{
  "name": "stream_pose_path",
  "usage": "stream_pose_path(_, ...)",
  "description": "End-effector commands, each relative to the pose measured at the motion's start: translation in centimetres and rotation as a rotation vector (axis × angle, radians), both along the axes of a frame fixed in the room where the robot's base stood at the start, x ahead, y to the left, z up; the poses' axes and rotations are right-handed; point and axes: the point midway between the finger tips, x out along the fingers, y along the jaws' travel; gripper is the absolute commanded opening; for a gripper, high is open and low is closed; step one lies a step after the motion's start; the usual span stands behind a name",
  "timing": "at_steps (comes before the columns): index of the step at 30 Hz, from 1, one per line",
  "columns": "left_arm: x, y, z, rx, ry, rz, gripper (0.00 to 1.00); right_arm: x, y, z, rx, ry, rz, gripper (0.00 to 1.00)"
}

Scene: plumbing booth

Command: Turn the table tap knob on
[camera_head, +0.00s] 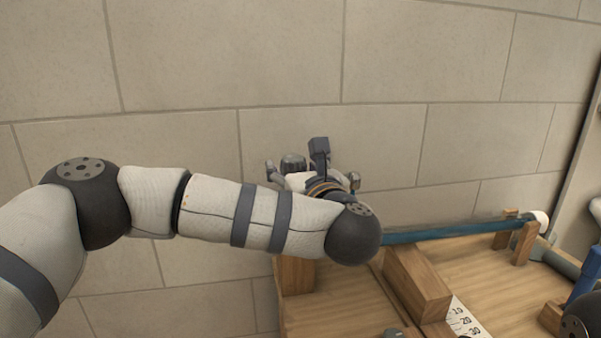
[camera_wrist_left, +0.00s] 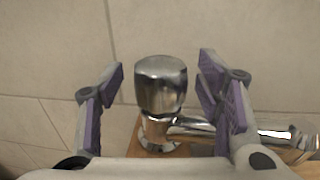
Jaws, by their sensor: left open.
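The tap (camera_wrist_left: 157,130) is shiny chrome, with a rounded knob (camera_wrist_left: 160,84) on top and a spout (camera_wrist_left: 245,132) running to the right in the left wrist view. My left gripper (camera_wrist_left: 162,75) is open, with one purple-padded finger on each side of the knob. Gaps show between the knob and both fingers, so they look apart from it. In the head view my left gripper (camera_head: 310,172) is at the wall end of the wooden bench, and a dark knob top (camera_head: 293,163) shows there. My forearm and wrist hide most of the tap in that view.
The wooden bench (camera_head: 345,305) carries a wooden block (camera_head: 417,284), a white scale strip (camera_head: 465,320) and a long blue pipe (camera_head: 450,231) on wooden supports. A blue tool (camera_head: 588,276) stands at the right. The tiled wall (camera_head: 290,60) is close behind the gripper.

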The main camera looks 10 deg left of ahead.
Motion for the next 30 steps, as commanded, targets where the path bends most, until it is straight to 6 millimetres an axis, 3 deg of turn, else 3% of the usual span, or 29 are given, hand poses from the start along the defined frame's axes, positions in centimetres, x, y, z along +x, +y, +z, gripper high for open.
stream_pose_path(5,-4.4,-2.6,0.0,-0.001,0.0,-0.009,0.6,0.0,0.0,0.0,0.0,0.0,0.0,0.4)
stream_pose_path(8,-5.7,-4.2,0.4,0.004,-0.003,-0.034,0.6,0.0,0.0,0.0,0.0,0.0,0.0,0.4)
stream_pose_path(16,-8.9,-4.8,0.1,0.001,-0.002,-0.003,0.6,0.0,0.0,0.0,0.0,0.0,0.0,0.4)
stream_pose_path(30,-9.7,-5.2,0.0,0.0,-0.001,-0.001,0.6,0.0,0.0,0.0,0.0,0.0,0.0,0.4)
